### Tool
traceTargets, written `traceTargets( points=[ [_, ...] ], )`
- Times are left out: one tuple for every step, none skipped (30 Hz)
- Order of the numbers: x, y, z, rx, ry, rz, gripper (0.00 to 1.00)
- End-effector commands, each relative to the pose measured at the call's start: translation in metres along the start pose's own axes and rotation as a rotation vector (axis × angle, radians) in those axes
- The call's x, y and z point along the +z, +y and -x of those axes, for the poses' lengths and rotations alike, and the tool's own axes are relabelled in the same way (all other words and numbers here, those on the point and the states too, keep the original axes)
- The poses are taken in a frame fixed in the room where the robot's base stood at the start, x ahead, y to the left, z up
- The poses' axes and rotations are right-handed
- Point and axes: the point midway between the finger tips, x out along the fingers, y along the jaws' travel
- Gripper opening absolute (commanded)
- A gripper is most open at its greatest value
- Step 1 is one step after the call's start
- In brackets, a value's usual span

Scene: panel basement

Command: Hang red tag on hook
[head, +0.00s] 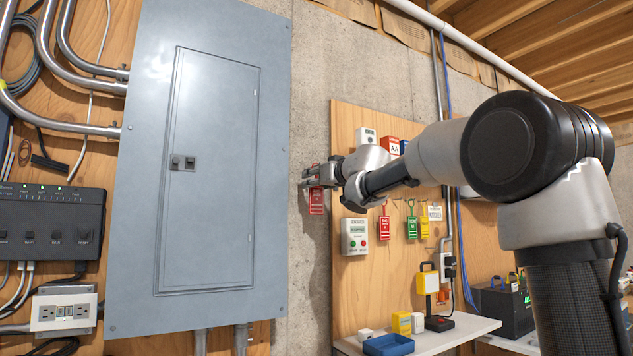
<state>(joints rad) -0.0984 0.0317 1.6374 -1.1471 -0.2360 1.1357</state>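My gripper (307,178) is left of the wooden pegboard panel, in front of the bare concrete strip beside the grey electrical panel. A red tag (316,204) with white lettering hangs straight down at its fingers. The fingers appear shut on the tag's upper part, though they are small and partly hide it. A second red tag (384,227) hangs on the wooden board, with a green tag (412,228) and a yellow tag (425,227) to its right. The hooks are too small to make out clearly, and my arm covers part of the board.
The grey electrical panel (210,255) is shut. A white box with buttons (355,237) is mounted on the board below my wrist. Below, a shelf (460,335) holds a blue tray (388,345), small boxes and a yellow work lamp (428,284).

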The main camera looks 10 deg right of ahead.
Motion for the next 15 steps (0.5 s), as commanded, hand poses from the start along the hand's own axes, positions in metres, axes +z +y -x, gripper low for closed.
traceTargets(
  points=[
    [-0.0001,0.0,0.0001,0.0,0.0,0.0,0.32],
    [-0.0001,0.0,0.0001,0.0,0.0,0.0,0.32],
    [-0.0001,0.0,0.0001,0.0,0.0,0.0,0.32],
    [-0.0001,0.0,0.0001,0.0,0.0,0.0,0.32],
    [-0.0001,0.0,0.0001,0.0,0.0,0.0,0.44],
    [-0.0001,0.0,0.0001,0.0,0.0,0.0,0.52],
    [-0.0001,0.0,0.0001,0.0,0.0,0.0,0.57],
    [-0.0001,0.0,0.0001,0.0,0.0,0.0,0.62],
    [-0.0001,0.0,0.0001,0.0,0.0,0.0,0.68],
    [-0.0001,0.0,0.0001,0.0,0.0,0.0,0.68],
    [-0.0001,0.0,0.0001,0.0,0.0,0.0,0.68],
    [-0.0001,0.0,0.0001,0.0,0.0,0.0,0.68],
    [-0.0001,0.0,0.0001,0.0,0.0,0.0,0.68],
    [-0.0001,0.0,0.0001,0.0,0.0,0.0,0.68],
    [-0.0001,0.0,0.0001,0.0,0.0,0.0,0.68]
  ],
)
